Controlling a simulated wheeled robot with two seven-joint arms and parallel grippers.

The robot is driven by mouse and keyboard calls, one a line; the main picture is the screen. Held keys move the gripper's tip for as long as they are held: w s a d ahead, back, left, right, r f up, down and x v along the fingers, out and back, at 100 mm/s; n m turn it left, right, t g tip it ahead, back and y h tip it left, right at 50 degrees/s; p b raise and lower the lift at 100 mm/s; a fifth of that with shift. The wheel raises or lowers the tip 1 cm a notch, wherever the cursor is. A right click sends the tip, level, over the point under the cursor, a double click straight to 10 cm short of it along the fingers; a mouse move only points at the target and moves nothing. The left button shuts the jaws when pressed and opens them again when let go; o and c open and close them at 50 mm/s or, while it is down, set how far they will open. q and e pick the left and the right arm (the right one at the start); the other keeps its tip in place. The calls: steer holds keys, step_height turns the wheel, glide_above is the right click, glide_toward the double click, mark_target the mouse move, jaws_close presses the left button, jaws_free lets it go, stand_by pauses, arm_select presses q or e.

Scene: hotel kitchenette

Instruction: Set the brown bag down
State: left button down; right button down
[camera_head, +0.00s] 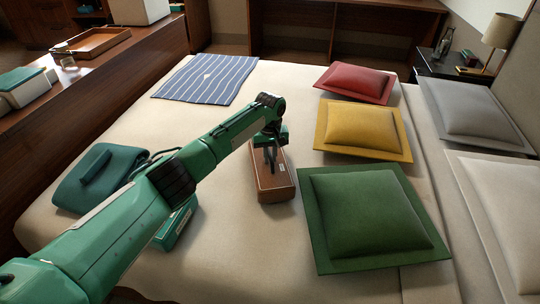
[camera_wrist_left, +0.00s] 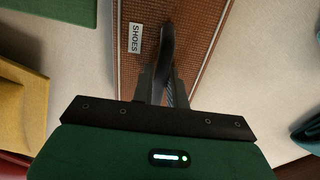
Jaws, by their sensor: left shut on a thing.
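The brown bag (camera_head: 275,182) is a brown, box-like bag with a white label, in the middle of the bed (camera_head: 250,255). In the left wrist view the bag (camera_wrist_left: 205,35) has a woven brown face, a label reading SHOES and a dark upright handle (camera_wrist_left: 167,45). My left gripper (camera_head: 271,158) is over the bag's far end, shut on the handle. The bag looks upright and at or very near the bed cover; I cannot tell whether it touches. My right gripper is not in view.
Red (camera_head: 355,82), yellow (camera_head: 362,129) and green (camera_head: 370,215) cushions lie right of the bag. A striped cloth (camera_head: 208,78) lies at the far left. A teal bag (camera_head: 97,178) and a green box (camera_head: 174,229) are left, by my arm. Bed cover in front of the bag is clear.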

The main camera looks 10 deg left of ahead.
arm_select(q)
steer(key=c, duration=1.4)
jaws_free()
steer(key=shift+f, duration=0.1)
